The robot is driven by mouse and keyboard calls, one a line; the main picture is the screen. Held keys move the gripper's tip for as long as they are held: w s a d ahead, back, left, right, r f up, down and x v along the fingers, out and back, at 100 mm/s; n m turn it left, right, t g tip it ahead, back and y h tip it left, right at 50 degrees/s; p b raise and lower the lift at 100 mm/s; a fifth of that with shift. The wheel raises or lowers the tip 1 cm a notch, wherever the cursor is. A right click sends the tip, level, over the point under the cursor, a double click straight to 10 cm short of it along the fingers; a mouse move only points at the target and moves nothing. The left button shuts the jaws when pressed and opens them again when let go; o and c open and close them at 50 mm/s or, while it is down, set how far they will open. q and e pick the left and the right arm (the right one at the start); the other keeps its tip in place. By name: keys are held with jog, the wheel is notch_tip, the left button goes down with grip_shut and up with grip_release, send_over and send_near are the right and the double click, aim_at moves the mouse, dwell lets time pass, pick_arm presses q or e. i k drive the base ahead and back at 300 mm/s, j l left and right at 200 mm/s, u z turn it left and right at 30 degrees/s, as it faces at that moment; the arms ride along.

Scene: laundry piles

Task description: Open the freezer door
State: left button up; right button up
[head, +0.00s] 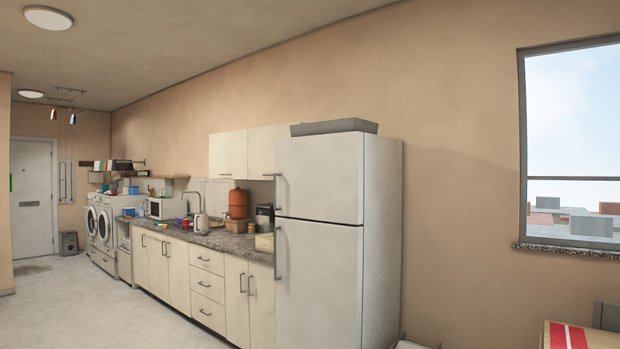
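A tall white fridge-freezer (381,230) stands at the right end of the kitchen counter. Its shorter upper door (322,180) and taller lower door (320,285) both look shut. Each door has a vertical handle on its left edge: the upper handle (277,191) and the lower handle (277,253). The frames do not label which door is the freezer. Neither of my grippers is in view.
A grey tray (334,127) lies on top of the fridge. A counter (185,237) with cabinets runs left to the washing machines (103,232). The pale floor (75,305) in front is clear. A wooden table (590,339) and chair (606,316) stand at the lower right.

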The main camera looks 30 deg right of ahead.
aim_at(318, 177)
jog(key=l, duration=1)
jog(key=i+l+u, duration=0.1)
jog(key=i+l, duration=0.25)
jog(key=i+l+u, duration=0.1)
jog(key=i+l, duration=0.25)
jog(key=l, duration=0.2)
jog(key=i+l, duration=0.35)
jog(key=l, duration=0.15)
jog(key=i+l+u, duration=0.15)
jog(key=i+l, duration=0.2)
jog(key=l, duration=0.1)
